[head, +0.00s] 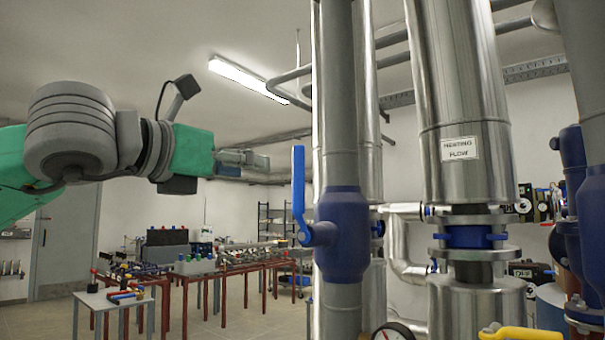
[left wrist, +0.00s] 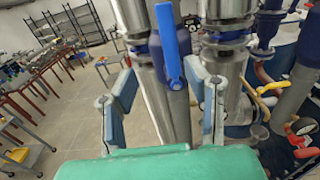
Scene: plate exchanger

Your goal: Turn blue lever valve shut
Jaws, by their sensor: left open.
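The blue lever (head: 299,190) stands upright on the left side of a dark blue valve body (head: 343,235) on a vertical grey pipe. The lever also shows in the left wrist view (left wrist: 169,45), upright and between my open fingers in the picture. My left gripper (head: 258,160) is open and empty, to the left of the lever's upper end and apart from it. In the left wrist view the two blue-grey fingers (left wrist: 165,107) are spread wide. My right gripper is in neither view.
A wide silver pipe labelled heating flow (head: 462,110) stands right of the valve. A yellow lever (head: 520,333) and a gauge (head: 393,332) are low at the front. Tables with tools (head: 115,296) stand behind at left. Open air lies between my gripper and the lever.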

